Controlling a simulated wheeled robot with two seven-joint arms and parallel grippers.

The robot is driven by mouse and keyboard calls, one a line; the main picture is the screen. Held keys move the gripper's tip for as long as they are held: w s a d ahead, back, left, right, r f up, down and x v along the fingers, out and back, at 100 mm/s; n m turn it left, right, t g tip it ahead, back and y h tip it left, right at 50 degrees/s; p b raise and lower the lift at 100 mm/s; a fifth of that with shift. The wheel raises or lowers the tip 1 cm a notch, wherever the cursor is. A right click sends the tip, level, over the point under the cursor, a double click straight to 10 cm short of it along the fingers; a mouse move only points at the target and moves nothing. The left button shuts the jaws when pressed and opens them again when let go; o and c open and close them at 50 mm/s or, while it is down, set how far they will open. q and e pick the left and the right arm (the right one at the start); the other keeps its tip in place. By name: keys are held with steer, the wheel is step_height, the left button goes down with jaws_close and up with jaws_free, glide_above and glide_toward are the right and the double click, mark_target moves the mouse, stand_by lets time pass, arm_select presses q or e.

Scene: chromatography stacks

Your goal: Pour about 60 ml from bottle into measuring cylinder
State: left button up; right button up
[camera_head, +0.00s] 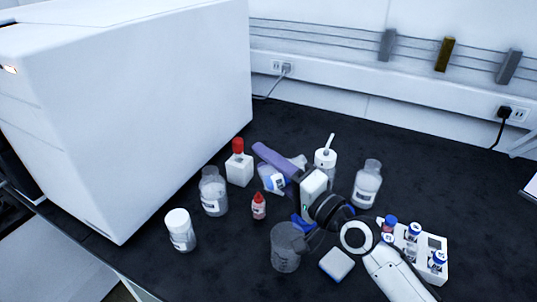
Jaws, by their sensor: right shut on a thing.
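My right gripper (290,187) comes in from the lower right, shut on a small clear labelled bottle (273,180) that looks tilted; the hand hides part of it. My left gripper is out of view.
Around the hand stand a red-capped bottle (239,167), clear bottles (213,192) (367,184), a white-capped jar (180,231), a red dropper bottle (258,207), a wash bottle (325,161), a purple bar (274,159), a white block (337,264) and a vial rack (433,245). A large white instrument (140,100) blocks the left.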

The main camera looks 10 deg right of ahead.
steer(key=n+p, duration=0.2)
steer(key=n+g+h+p, duration=0.1)
steer(key=p, duration=0.1)
steer(key=shift+a+f+n, duration=0.1)
steer(key=shift+f+n, duration=0.3)
